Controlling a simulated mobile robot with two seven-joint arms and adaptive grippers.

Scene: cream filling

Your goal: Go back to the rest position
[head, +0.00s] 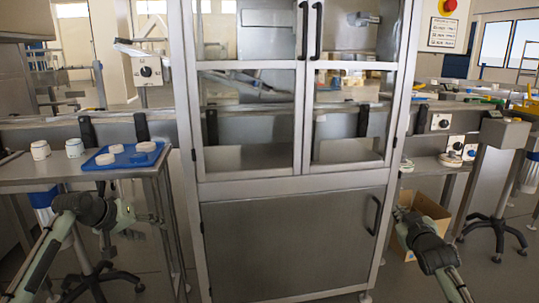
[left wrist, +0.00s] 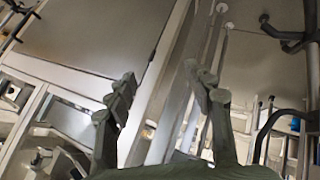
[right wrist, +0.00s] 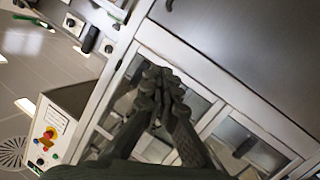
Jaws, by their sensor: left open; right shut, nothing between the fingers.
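My left gripper (head: 126,222) is in front of the side table at the lower left, below the level of its top. In the left wrist view its two fingers (left wrist: 163,92) stand apart with nothing between them. My right gripper (head: 400,212) is low in front of the right edge of the cabinet, partly hidden by its own wrist. In the right wrist view its fingers (right wrist: 158,85) are together and hold nothing. Neither gripper visibly touches anything.
A steel cabinet (head: 290,235) with glazed upper doors stands in front. The side table (head: 60,177) carries a blue tray (head: 106,165) with white round pieces and two white jars (head: 75,147). A cardboard box (head: 428,208) sits on the floor at the right.

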